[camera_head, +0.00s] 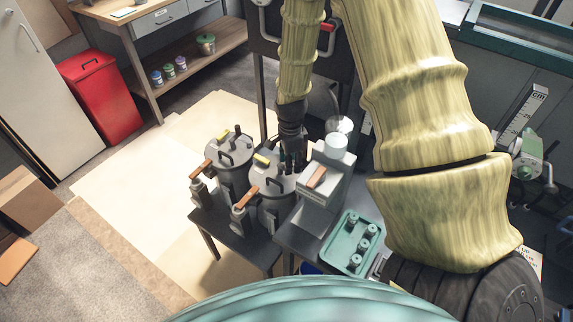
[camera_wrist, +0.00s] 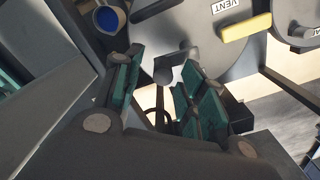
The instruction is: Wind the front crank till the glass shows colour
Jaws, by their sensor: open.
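Two grey lidded drums stand side by side on a dark stand in the head view. The front drum (camera_head: 268,186) has a crank with a brown wooden grip (camera_head: 245,196) on its left; the rear drum (camera_head: 226,157) has a similar crank (camera_head: 200,168). My gripper (camera_head: 289,160) is over the front drum's lid, right of its yellow lever. In the wrist view my gripper (camera_wrist: 162,92) is open, its green-padded fingers apart, with a dark lid fitting (camera_wrist: 166,68) showing between and beyond them. Contact cannot be told. I cannot make out a sight glass or its colour.
A pale dispenser-like unit (camera_head: 325,182) stands close right of the front drum. A green tray (camera_head: 353,243) with several small cylinders is in front of it. A blue-filled round cup (camera_wrist: 109,18) shows in the wrist view. Open floor lies left of the drums.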

